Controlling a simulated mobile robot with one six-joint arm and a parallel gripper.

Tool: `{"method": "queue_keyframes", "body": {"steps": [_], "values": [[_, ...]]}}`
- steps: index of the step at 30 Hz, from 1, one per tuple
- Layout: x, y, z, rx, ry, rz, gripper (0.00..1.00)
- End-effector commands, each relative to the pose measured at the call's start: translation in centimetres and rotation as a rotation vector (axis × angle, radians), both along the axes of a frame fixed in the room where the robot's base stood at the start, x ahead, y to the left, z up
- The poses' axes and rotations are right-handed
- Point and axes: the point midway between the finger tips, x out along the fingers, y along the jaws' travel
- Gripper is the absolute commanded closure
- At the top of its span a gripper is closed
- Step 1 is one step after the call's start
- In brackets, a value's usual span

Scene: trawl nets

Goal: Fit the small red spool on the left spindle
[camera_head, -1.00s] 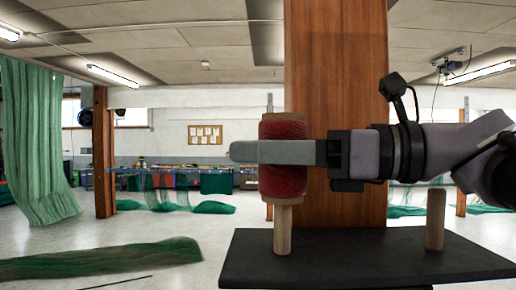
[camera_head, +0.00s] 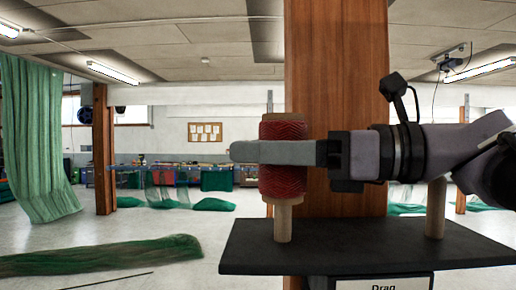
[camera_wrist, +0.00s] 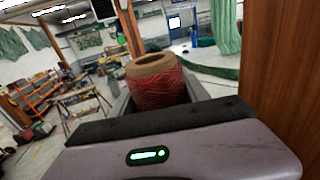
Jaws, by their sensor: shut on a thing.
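The small red spool (camera_head: 283,181) has red wound sides and tan ends. My gripper (camera_head: 275,152) is shut on it and holds it upright, reaching in from the right. The left spindle (camera_head: 283,224) is a pale wooden peg on a black shelf (camera_head: 340,258). The spool is in line with it, and only the spindle's lower part shows below the spool. Its top is hidden, so I cannot tell whether it is inside the spool or behind it. The wrist view shows the spool's tan upper end (camera_wrist: 151,64) between the fingers.
A second wooden spindle (camera_head: 436,208) stands at the shelf's right, partly behind my arm. A thick wooden post (camera_head: 337,60) rises behind the shelf. A sign (camera_head: 384,284) shows below the shelf's front edge. Green netting (camera_head: 100,256) lies on the floor at left.

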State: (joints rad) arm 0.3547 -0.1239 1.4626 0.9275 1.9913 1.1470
Motion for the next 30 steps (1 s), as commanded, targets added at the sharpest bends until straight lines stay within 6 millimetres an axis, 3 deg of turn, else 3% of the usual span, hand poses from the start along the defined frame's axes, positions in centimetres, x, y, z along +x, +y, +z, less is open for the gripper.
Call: {"method": "queue_keyframes", "body": {"steps": [30], "values": [[0.0,0.0,-2.6,0.000,-0.001,0.000,0.92]]}}
